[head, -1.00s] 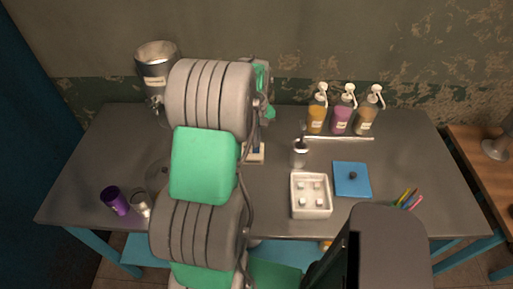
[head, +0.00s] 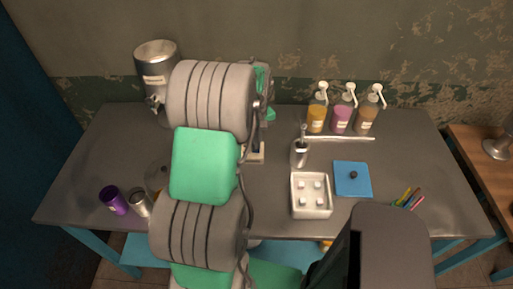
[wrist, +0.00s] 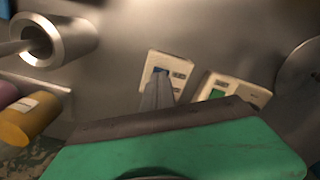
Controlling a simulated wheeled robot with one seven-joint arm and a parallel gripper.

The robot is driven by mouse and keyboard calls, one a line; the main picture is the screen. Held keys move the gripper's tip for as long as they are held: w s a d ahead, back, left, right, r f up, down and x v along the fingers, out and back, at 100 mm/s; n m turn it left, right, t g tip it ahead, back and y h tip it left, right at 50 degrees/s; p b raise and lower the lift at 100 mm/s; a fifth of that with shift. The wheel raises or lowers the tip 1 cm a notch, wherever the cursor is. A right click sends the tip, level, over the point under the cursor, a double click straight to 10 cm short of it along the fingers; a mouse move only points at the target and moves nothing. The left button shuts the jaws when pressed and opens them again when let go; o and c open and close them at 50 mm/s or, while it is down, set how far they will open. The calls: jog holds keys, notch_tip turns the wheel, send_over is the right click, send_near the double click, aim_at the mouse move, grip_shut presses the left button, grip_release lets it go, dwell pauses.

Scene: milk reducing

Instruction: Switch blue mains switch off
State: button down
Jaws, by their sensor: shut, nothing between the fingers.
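The blue mains switch (wrist: 160,71) shows as a small patch of blue on a cream plate (wrist: 183,66) in the wrist view. My gripper (wrist: 156,82) is shut and empty, its fingertips at the blue switch and covering much of it. I cannot tell whether they touch it or which way the switch is set. Beside it, a second cream plate (wrist: 240,88) carries a green switch (wrist: 217,94), partly hidden by my gripper body. In the head view my arm hides the gripper and the switches; only the edge of a cream plate (head: 255,157) shows.
A metal cup (head: 300,157) with a tool in it, a white tray (head: 311,213) and a blue mat (head: 352,186) are right of my arm. Pump bottles (head: 341,120) stand at the back. A purple cup (head: 115,205) stands front left, a metal dispenser (head: 157,62) back left.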

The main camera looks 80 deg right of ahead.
jog(key=shift+f+b, duration=0.35)
jog(key=shift+f, duration=0.25)
jog(key=shift+a, duration=0.1)
jog(key=shift+r+p, duration=2.3)
jog(key=shift+r, duration=1.2)
